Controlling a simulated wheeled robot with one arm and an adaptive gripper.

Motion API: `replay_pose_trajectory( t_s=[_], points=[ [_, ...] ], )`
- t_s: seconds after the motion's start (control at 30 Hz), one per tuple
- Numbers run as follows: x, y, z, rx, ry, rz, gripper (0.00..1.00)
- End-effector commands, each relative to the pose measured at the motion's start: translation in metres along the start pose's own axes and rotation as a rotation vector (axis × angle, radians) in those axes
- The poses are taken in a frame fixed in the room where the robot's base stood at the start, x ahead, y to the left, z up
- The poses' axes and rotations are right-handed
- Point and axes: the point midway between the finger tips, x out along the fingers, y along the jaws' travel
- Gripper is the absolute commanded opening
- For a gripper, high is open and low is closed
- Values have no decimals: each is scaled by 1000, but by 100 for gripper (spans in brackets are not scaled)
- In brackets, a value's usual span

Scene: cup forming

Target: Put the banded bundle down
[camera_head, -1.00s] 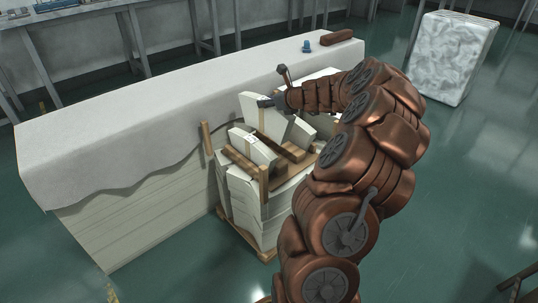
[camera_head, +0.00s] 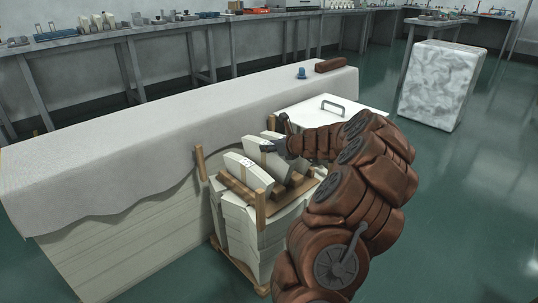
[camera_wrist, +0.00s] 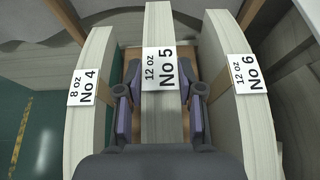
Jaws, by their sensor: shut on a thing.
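My gripper (camera_wrist: 160,100) is shut on the banded bundle (camera_wrist: 160,20), a pale stack of paper blanks labelled "12 oz No 5". The fingers press on both its sides. In the head view the bundle (camera_head: 256,147) stands nearly upright in the wooden-posted stack, with my gripper (camera_head: 270,147) at its upper part. The No 4 bundle (camera_wrist: 90,55) stands to its left and the No 6 bundle (camera_wrist: 232,45) to its right, with a gap on each side. Its lower end is hidden, so I cannot tell whether it rests on the wood below.
Wooden posts (camera_head: 201,163) rise at the stack's corners, and a pallet (camera_head: 240,266) lies under it. A long cloth-covered paper pile (camera_head: 110,175) runs close behind. A white lidded box (camera_head: 350,105) is beyond my arm. A wrapped block (camera_head: 440,85) stands on the open green floor.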

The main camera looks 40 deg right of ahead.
Motion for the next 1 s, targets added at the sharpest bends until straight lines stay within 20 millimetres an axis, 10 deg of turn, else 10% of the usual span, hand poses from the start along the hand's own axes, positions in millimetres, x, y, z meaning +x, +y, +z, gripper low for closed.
replay_pose_trajectory(
  t_s=[0.5,0.53,0.77,1.0],
  points=[
    [7,1,-12,-1,-2,1,0],
    [7,1,-12,-2,-2,1,39],
    [7,1,-13,-2,-1,1,62],
    [7,1,-13,-1,-1,2,62]
  ],
)
